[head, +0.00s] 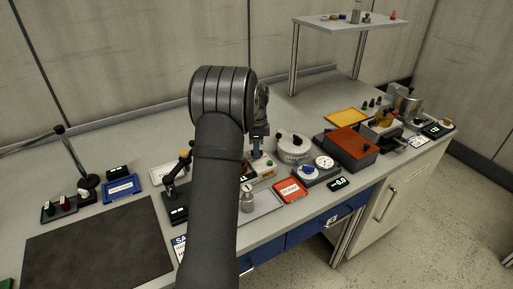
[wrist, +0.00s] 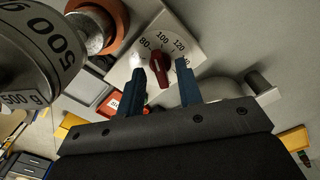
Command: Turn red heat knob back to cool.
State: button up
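The red heat knob (wrist: 158,68) sits on a pale dial plate (wrist: 193,48) marked 80, 100, 120 and further up, in the wrist view. My gripper (wrist: 162,78) is open, with one blue finger on each side of the knob and visible space between each finger and it. Whether the fingertips reach down to knob depth I cannot tell. In the head view my gripper (head: 256,146) is mostly hidden behind my arm, above a pale unit (head: 263,167) with a small orange display. The knob is not clear in that view.
A 500 g weight (wrist: 35,45) looms close on the left in the wrist view. In the head view a white round device (head: 293,147), a dial gauge (head: 324,162), a red sign (head: 290,189) and a red-brown box (head: 350,143) stand to the right. A dark mat (head: 95,245) lies at front left.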

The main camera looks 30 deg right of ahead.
grip_shut()
dwell(0.3)
jog(key=n, duration=0.5)
jog(key=shift+n, duration=0.3)
jog(key=n, duration=0.6)
jog(key=shift+n, duration=0.3)
grip_release()
